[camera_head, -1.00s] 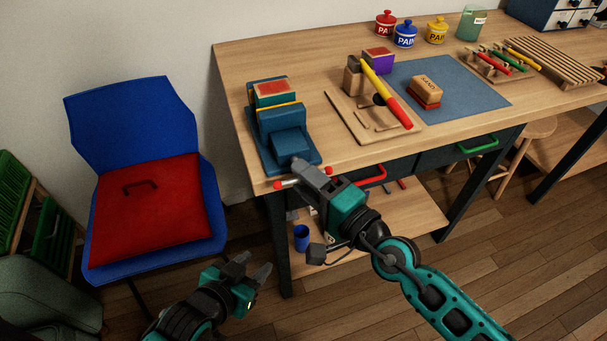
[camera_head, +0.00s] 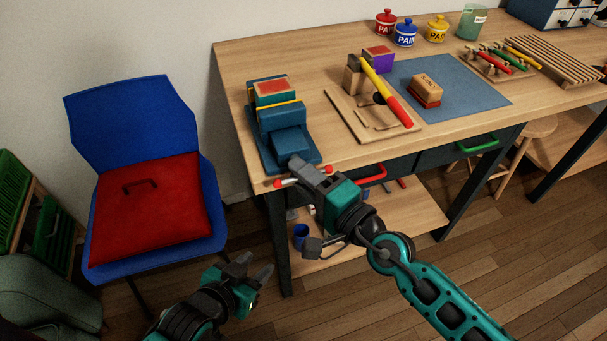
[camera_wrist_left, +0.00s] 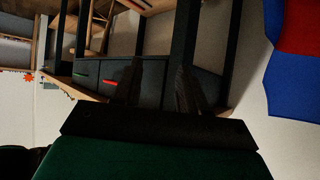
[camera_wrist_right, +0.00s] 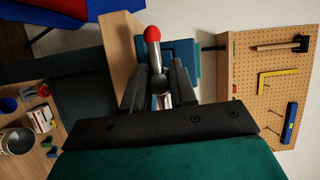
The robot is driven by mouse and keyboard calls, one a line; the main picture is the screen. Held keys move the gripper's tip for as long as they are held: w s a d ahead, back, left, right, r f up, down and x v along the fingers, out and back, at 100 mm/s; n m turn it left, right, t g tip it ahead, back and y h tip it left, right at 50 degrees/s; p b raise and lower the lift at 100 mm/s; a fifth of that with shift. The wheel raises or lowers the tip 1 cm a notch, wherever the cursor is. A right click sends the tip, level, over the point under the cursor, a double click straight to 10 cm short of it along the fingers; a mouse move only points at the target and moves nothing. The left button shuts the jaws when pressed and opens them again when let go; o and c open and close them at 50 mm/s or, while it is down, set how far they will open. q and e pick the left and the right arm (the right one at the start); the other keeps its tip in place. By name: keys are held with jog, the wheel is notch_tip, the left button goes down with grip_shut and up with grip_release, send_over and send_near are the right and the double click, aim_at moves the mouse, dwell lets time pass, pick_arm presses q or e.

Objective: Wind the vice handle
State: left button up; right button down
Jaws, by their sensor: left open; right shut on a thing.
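The blue vice (camera_head: 284,128) stands at the left front corner of the workbench, with a wood block with a red top (camera_head: 272,87) at its jaws. Its handle (camera_head: 290,182), a metal bar with red ball ends, sits at the bench's front edge. My right gripper (camera_head: 303,168) is at the handle. In the right wrist view, its fingers are shut on the handle bar (camera_wrist_right: 155,60), with one red ball (camera_wrist_right: 152,34) beyond them. The vice is partly hidden there. My left gripper (camera_head: 252,270) is open and empty, low in front of the bench, away from the vice.
A blue chair (camera_head: 135,115) with a red cushion (camera_head: 150,210) stands left of the bench. A wooden board with a red-yellow tool (camera_head: 387,94), a blue mat (camera_head: 450,85) and paint pots lie on the bench. A blue cup (camera_head: 301,236) is on the lower shelf.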

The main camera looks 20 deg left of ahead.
jog(key=shift+f+m+b, duration=0.25)
jog(key=shift+m+b, duration=0.15)
jog(key=shift+b, duration=0.45)
jog(key=shift+m+b, duration=0.3)
jog(key=shift+b, duration=0.2)
jog(key=m+t+y+b, duration=0.1)
jog(key=m+b, duration=0.1)
jog(key=b, duration=0.1)
jog(key=shift+m+t+b, duration=0.4)
jog(key=shift+m+b, duration=0.3)
jog(key=shift+m, duration=0.1)
jog(key=shift+m+b, duration=0.45)
jog(key=shift+m, duration=0.05)
jog(key=shift+r+m+t+b, duration=0.2)
jog(key=shift+m+t+b, duration=0.2)
jog(key=shift+m, duration=0.2)
pick_arm(q)
jog(key=shift+h, duration=0.5)
jog(key=d+f, duration=0.1)
jog(key=w+f, duration=0.1)
jog(key=f, duration=0.1)
jog(key=d+f, duration=0.1)
jog(key=shift+w+d+f, duration=0.3)
jog(key=shift+w+f, duration=0.05)
jog(key=shift+s+f, duration=0.1)
jog(key=shift+s, duration=0.05)
pick_arm(e)
jog(key=c, duration=1.1)
grip_release()
jog(key=shift+c, duration=0.2)
